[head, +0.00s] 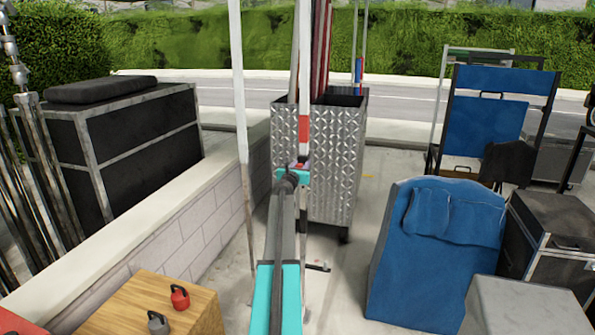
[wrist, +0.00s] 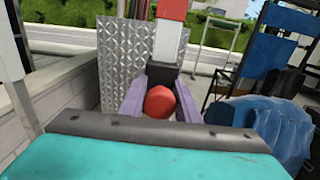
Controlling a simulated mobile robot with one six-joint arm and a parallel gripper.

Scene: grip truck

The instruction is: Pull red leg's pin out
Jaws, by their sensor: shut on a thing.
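The red leg is a white upright pole with a red band (head: 303,129), straight ahead in front of a metal cart. The red band also shows at the top of the wrist view (wrist: 172,9), above a dark collar (wrist: 161,74). The pin's round red knob (wrist: 160,101) sits just in front of this collar. My gripper (wrist: 160,106) has its purple fingers on both sides of the knob and is shut on it. In the head view my gripper (head: 298,163) is small and mostly hidden by my own arm. The pin's shaft is hidden.
A diamond-plate cart (head: 338,185) stands close behind the leg. Another white pole (head: 239,90) stands to the left, by a low block wall (head: 185,225). A wooden box (head: 115,318) holds red and grey kettlebell-shaped things. A blue padded item (head: 430,255) stands to the right.

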